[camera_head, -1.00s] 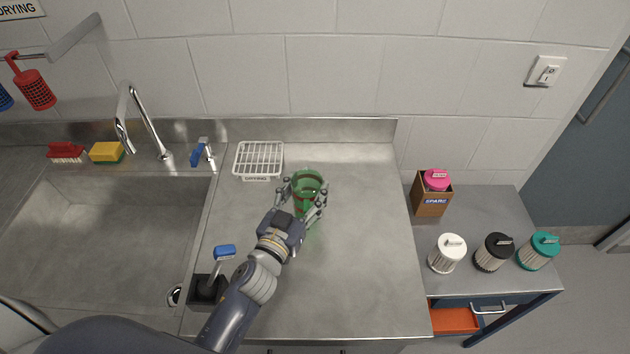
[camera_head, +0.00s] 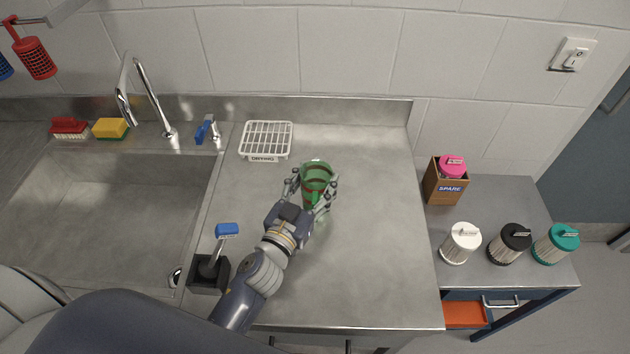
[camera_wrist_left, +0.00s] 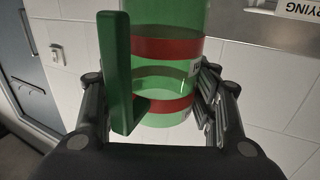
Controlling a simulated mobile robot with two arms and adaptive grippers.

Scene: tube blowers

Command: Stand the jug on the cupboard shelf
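The jug (camera_head: 316,177) is clear green with red bands and a solid green handle. My left gripper (camera_head: 313,192) has its fingers on both sides of it, over the steel worktop. In the left wrist view the jug (camera_wrist_left: 168,75) stands between the fingers, its handle (camera_wrist_left: 115,75) toward the left finger. The fingers appear closed on its body. Whether its base touches the worktop is hard to tell. The cupboard shelf is not visible. My right gripper is not in view.
A white wire drying rack (camera_head: 266,140) lies behind the jug. A black holder with a blue-topped brush (camera_head: 209,272) stands at the front left, beside the sink (camera_head: 110,205). A side table at right holds several filters and a SPARE box (camera_head: 444,186). The worktop's right half is clear.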

